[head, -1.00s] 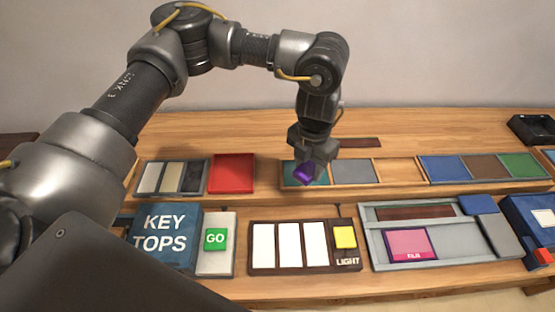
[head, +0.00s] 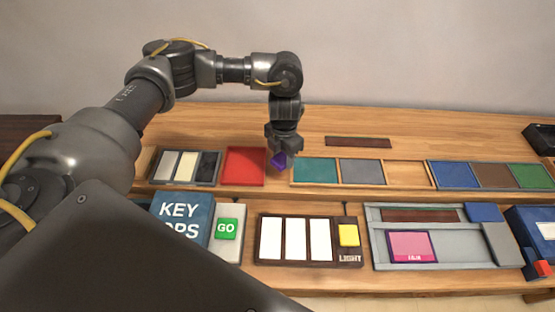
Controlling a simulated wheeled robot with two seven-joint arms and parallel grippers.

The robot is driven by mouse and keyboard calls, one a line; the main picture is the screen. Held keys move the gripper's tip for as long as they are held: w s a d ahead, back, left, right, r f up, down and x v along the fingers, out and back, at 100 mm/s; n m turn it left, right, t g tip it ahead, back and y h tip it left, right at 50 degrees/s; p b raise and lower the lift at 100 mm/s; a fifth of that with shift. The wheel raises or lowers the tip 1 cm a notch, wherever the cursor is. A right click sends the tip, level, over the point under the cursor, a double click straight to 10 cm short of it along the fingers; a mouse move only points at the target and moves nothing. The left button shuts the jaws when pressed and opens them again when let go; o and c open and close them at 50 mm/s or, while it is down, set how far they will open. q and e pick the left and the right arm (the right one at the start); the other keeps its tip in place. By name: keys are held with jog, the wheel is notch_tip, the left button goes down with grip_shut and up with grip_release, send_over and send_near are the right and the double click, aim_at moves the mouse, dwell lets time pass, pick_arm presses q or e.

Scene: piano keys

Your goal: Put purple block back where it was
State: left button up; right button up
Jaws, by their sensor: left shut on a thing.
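A small purple block (head: 279,160) is held in my left gripper (head: 281,154), which is shut on it. The gripper points down and the block hangs between the red square (head: 244,166) on its left and the teal square (head: 315,171) on its right. I cannot tell exactly how high it is above the wood. The block is partly hidden by the fingers. My right gripper is not in view.
Grey (head: 361,172), empty wooden (head: 407,174), blue (head: 454,175), brown and green squares continue rightward.

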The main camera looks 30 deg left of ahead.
aim_at(278, 155)
pick_arm(q)
jog(key=shift+w+a+f, duration=0.1)
jog(key=shift+a+f, duration=0.35)
jog(key=shift+f, duration=0.2)
jog(key=shift+w+a+f, duration=0.1)
jog(key=shift+a+f, duration=0.35)
jog(key=shift+f, duration=0.15)
notch_tip(278, 155, down, 2)
jog(key=shift+f+p, duration=0.1)
jog(key=shift+p, duration=0.25)
jog(key=shift+s+f, duration=0.1)
jog(key=shift+f, duration=0.45)
jog(key=shift+c, duration=0.7)
jog(key=o, duration=1)
jog(key=shift+o, duration=1.4)
notch_tip(278, 155, up, 12)
jog(key=shift+r+b, duration=0.1)
jog(key=shift+b, duration=0.45)
